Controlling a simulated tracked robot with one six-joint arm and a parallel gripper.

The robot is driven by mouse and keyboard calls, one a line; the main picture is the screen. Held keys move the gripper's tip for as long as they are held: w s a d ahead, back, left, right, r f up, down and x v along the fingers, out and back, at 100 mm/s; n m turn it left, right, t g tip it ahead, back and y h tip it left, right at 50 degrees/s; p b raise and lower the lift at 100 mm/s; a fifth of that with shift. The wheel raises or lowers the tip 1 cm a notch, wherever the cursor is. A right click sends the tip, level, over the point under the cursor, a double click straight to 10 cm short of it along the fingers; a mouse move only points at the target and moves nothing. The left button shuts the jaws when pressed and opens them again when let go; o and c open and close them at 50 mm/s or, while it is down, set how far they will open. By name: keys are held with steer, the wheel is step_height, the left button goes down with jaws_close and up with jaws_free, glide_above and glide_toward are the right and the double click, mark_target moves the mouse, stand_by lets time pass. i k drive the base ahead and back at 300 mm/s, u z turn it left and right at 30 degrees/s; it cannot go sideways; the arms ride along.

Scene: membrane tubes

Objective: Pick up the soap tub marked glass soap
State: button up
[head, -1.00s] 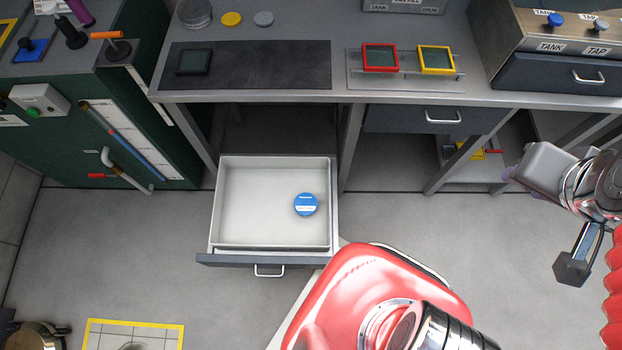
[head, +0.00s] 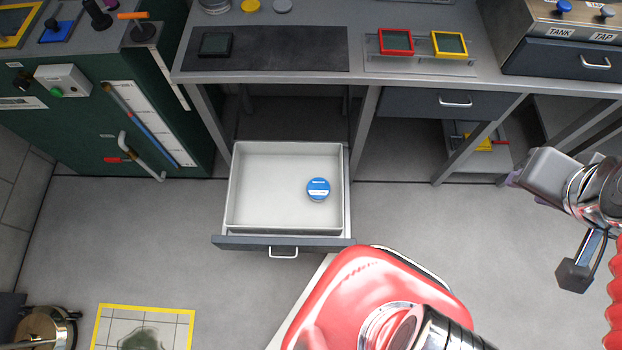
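A small round tub (head: 318,188) with a blue lid and a white label band sits in the open drawer (head: 250,228), right of its middle. Its lettering is too small to read. The drawer is pulled out below the bench and otherwise looks empty. My gripper (head: 514,180) is at the right of the head view, well to the right of the drawer and apart from the tub. Its fingertips are mostly hidden behind its grey body, so I cannot tell whether it is open or shut.
The bench (head: 290,84) with its legs stands behind the drawer. A closed drawer (head: 440,103) hangs to its right. A green cabinet (head: 90,140) stands at left. A yellow-edged floor mat (head: 172,335) lies at lower left. Floor between drawer and my gripper is clear.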

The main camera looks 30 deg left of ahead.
mark_target(317, 189)
steer(key=k, duration=1.1)
steer(key=u, duration=2.4)
steer(key=i, duration=1)
steer(key=u, duration=0.05)
